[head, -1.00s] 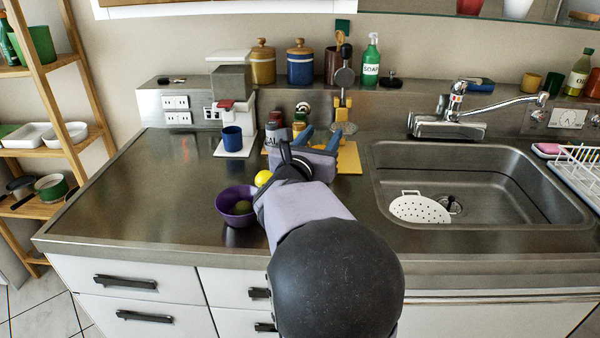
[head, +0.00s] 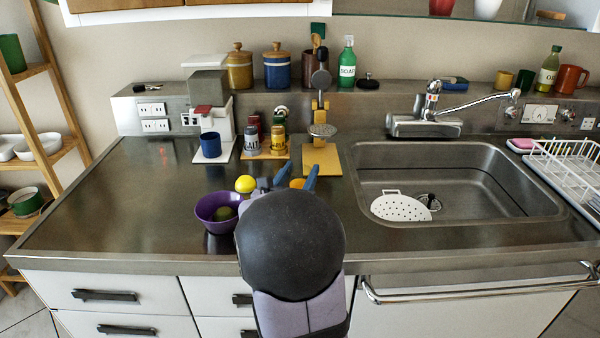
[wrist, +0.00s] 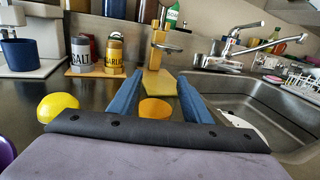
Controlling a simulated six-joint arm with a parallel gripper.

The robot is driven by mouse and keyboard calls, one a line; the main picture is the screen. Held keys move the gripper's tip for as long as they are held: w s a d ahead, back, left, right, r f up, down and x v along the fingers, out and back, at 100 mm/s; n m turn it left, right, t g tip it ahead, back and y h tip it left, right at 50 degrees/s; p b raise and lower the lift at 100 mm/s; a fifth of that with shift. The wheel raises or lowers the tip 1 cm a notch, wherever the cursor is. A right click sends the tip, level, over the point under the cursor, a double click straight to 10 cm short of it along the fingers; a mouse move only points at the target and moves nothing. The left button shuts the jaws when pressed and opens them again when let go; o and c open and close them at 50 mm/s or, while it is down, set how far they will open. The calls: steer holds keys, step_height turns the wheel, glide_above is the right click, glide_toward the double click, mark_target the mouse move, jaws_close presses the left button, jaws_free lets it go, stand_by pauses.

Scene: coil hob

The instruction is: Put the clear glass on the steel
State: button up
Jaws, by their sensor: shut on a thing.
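My gripper (head: 290,178) has blue fingers and is low over the steel counter (head: 110,200), in front of the yellow board. In the wrist view its fingers (wrist: 155,95) stand apart around an orange-yellow thing (wrist: 155,109) with a rounded top edge. That thing also shows in the head view (head: 297,183), mostly hidden by my wrist. The gripper is shut on it. I cannot tell whether it is in or behind the clear glass; no glass outline can be made out. I cannot tell whether it touches the counter.
A yellow ball (head: 245,184) and a purple bowl (head: 216,212) are just left of my gripper. Salt (head: 251,140) and garlic (head: 277,139) shakers and a yellow stand (head: 321,158) are behind. The sink (head: 455,170) is to the right. The left counter is clear.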

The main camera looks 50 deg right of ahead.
steer(key=shift+f+b, duration=0.15)
steer(key=shift+b, duration=0.2)
steer(key=o, duration=1.1)
steer(key=shift+o, duration=0.2)
steer(key=shift+r+p, duration=0.25)
steer(key=shift+p, duration=0.15)
steer(key=shift+s+a+f, duration=0.1)
steer(key=shift+a, duration=0.25)
steer(key=b+v, duration=0.1)
steer(key=v, duration=0.3)
steer(key=b+v, duration=0.2)
steer(key=v, duration=0.3)
steer(key=shift+f, duration=0.2)
steer(key=b+v, duration=0.2)
steer(key=b, duration=0.1)
steer(key=shift+s+a+r, duration=0.1)
steer(key=shift+r, duration=0.05)
